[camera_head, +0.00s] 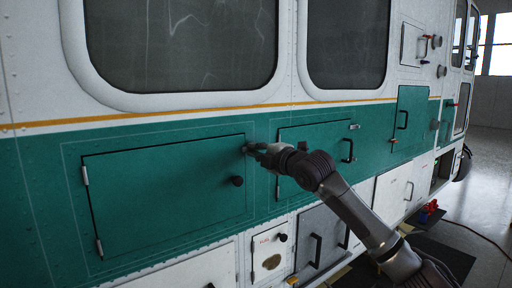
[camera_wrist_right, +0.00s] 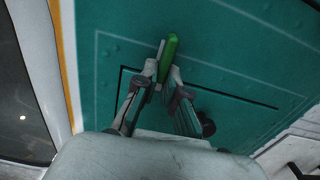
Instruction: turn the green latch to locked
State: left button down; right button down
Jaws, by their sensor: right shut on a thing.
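The green latch (camera_wrist_right: 169,57) shows in the right wrist view as a bright green bar at the edge of a large green panel door (camera_head: 160,190). My right gripper (camera_wrist_right: 166,76) is shut on the latch, one finger on each side of it. In the head view my right gripper (camera_head: 250,149) reaches the upper right corner of that door, and it hides the latch there. My left gripper is in neither view.
A second green door (camera_head: 330,140) with a black handle (camera_head: 347,151) is to the right, partly behind my right arm. Two dark windows (camera_head: 180,42) are above. Small white and grey hatches (camera_head: 270,252) are below. A red object (camera_head: 428,211) lies on the floor at the right.

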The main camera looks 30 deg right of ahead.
jog(key=shift+f, duration=0.2)
jog(key=c, duration=1.2)
grip_release()
jog(key=shift+c, duration=0.2)
jog(key=s, duration=1.2)
jog(key=shift+d, duration=0.4)
jog(key=shift+r, duration=0.1)
